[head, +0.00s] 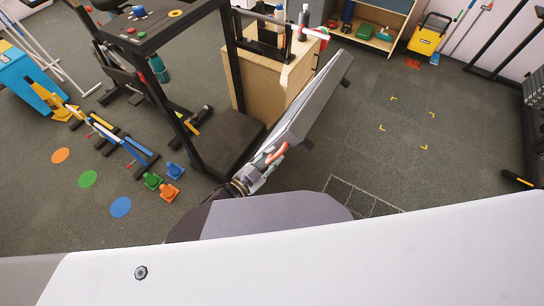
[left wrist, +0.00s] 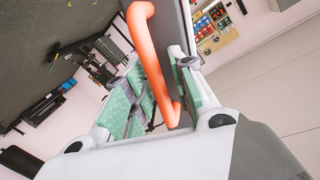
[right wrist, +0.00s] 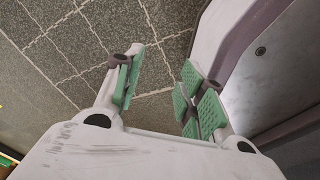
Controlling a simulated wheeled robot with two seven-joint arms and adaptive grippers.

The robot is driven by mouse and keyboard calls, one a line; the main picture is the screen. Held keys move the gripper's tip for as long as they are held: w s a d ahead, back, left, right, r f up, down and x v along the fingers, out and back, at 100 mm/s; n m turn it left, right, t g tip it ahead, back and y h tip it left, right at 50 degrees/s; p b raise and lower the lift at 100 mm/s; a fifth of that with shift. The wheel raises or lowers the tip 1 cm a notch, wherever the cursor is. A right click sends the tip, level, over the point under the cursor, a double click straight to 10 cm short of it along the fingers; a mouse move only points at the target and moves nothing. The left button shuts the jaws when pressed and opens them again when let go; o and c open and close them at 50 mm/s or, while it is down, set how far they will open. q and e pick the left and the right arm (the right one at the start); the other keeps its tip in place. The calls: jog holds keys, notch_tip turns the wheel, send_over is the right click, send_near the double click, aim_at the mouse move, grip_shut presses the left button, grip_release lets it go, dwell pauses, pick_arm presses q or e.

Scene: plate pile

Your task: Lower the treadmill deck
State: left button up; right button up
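The treadmill deck (head: 312,104) is a long grey slab, tilted up steeply in the middle of the head view. A bent orange handle (head: 276,153) is on its lower part. My left gripper (head: 262,168) is at this handle. In the left wrist view the orange handle (left wrist: 156,70) runs between the spread fingers (left wrist: 160,85); I see no firm grip on it. The deck's grey face (left wrist: 178,40) is behind it. My right gripper (right wrist: 155,85) is open and empty above floor tiles; in the head view it is hidden.
A wooden cabinet (head: 262,82) stands just behind the deck. A black-framed machine (head: 190,70) is to the left. Small cones (head: 168,192) and coloured floor spots (head: 88,179) lie farther left. The floor right of the deck (head: 400,160) is largely clear, with yellow corner marks.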

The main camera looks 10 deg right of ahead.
pick_arm(q)
jog(key=shift+o, duration=0.3)
jog(key=shift+d+r, duration=0.1)
jog(key=shift+r, duration=0.1)
pick_arm(e)
jog(key=shift+a, duration=0.25)
jog(key=shift+d, duration=0.1)
